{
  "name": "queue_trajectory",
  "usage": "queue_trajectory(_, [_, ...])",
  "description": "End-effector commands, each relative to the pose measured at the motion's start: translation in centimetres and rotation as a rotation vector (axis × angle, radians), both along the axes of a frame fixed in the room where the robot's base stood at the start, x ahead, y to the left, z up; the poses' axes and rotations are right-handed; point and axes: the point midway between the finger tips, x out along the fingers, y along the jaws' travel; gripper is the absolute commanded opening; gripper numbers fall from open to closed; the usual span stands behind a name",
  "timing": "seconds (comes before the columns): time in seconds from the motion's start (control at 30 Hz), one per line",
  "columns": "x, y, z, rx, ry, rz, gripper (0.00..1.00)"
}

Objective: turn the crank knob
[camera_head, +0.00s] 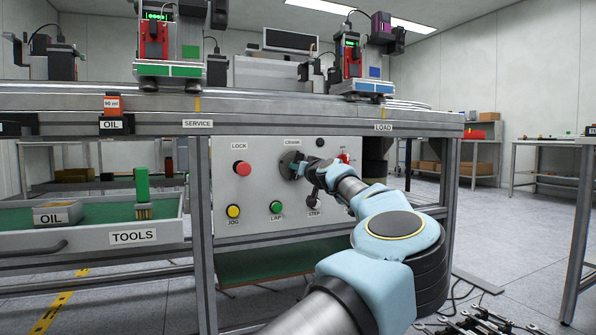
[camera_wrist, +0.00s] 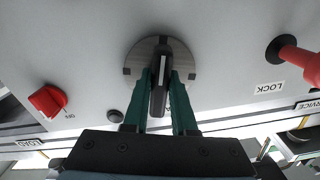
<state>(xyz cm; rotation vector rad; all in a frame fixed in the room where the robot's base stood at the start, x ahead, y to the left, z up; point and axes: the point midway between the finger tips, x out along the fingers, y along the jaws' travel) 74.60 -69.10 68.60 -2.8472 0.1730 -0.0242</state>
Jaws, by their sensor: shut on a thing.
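The crank knob (camera_wrist: 160,84) is a dark grip on a round grey metal disc (camera_wrist: 150,52) set in the light panel, in the wrist view. The green fingers of my gripper (camera_wrist: 159,90) lie on either side of the knob and are shut on it. In the head view the disc (camera_head: 287,164) sits below the CRANK label, and my gripper (camera_head: 299,168) reaches it from the right. My wrist and fingers partly cover the knob there.
Around the crank on the panel (camera_head: 260,187) are a red LOCK button (camera_head: 242,168), a yellow JOG button (camera_head: 233,211), a green LAP button (camera_head: 276,207) and a red rotary switch (camera_head: 344,158). A TOOLS drawer (camera_head: 90,238) stands out at left. A rail bench runs above.

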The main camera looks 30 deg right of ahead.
Motion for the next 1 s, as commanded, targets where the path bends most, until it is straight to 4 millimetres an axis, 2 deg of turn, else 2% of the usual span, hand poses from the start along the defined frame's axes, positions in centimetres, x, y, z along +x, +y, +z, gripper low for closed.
queue_trajectory(0.27, [0.0, -0.1, 0.1, 0.000, -0.002, -0.004, 0.00])
queue_trajectory(0.3, [0.0, -0.1, 0.1, 0.000, -0.002, -0.004, 0.29])
queue_trajectory(0.53, [0.0, -0.1, 0.1, 0.001, -0.001, -0.002, 0.55])
queue_trajectory(0.83, [-0.3, 0.0, 0.1, 0.001, -0.001, -0.001, 0.55])
queue_trajectory(1.0, [-2.4, 0.1, 0.2, 0.002, -0.001, -0.002, 0.55])
